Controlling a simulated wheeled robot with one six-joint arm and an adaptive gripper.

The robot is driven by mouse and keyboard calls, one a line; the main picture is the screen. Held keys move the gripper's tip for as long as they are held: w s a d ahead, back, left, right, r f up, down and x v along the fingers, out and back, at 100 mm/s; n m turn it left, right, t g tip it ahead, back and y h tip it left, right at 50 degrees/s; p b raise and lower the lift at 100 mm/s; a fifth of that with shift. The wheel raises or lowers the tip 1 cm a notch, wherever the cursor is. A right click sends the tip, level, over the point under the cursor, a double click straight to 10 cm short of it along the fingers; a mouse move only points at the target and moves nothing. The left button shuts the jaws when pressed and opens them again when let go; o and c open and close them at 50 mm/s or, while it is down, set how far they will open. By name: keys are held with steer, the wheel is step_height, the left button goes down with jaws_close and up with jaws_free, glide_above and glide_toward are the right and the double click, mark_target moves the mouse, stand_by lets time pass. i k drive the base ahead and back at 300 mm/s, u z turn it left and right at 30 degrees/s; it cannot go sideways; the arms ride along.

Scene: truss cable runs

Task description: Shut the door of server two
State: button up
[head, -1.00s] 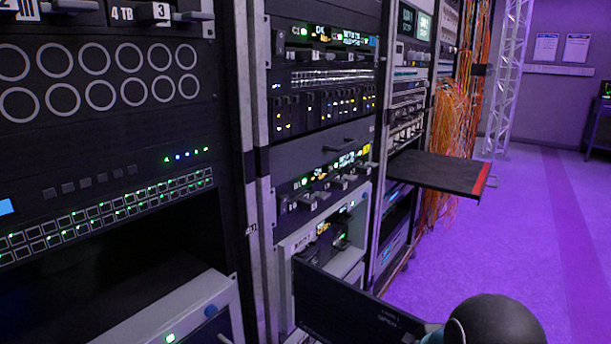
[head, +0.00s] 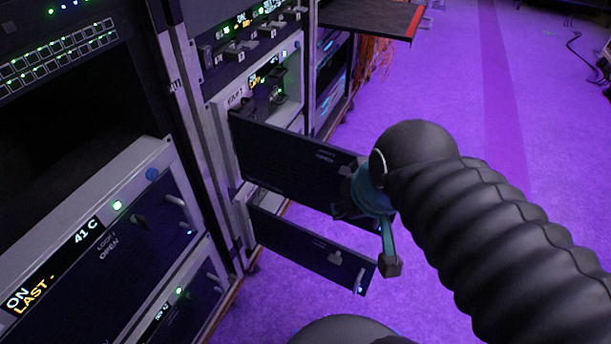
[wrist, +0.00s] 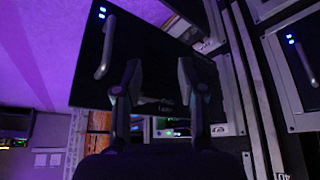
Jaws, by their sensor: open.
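Two dark door panels stand swung out from the middle rack in the head view. The upper door (head: 285,155) runs out towards my gripper, and its outer end is hidden behind the gripper. The lower door (head: 305,248) has a small latch and a blue light near its outer end. I cannot read which is server two's. My gripper (head: 368,232) is open beside the outer ends of both doors; contact cannot be told. In the wrist view, my open gripper (wrist: 158,72) has a dark door panel (wrist: 145,50) with a bar handle (wrist: 105,48) and blue lights before it.
A flat shelf with a red edge (head: 385,15) sticks out from the rack behind the doors. Grey-framed units (head: 150,215) fill the near left rack. Orange cables (head: 375,62) hang beyond. The purple floor (head: 520,130) on the right is largely clear.

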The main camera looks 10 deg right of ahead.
mark_target(303, 169)
steer(key=z, duration=0.9)
steer(key=k, duration=0.65)
steer(key=u, duration=0.85)
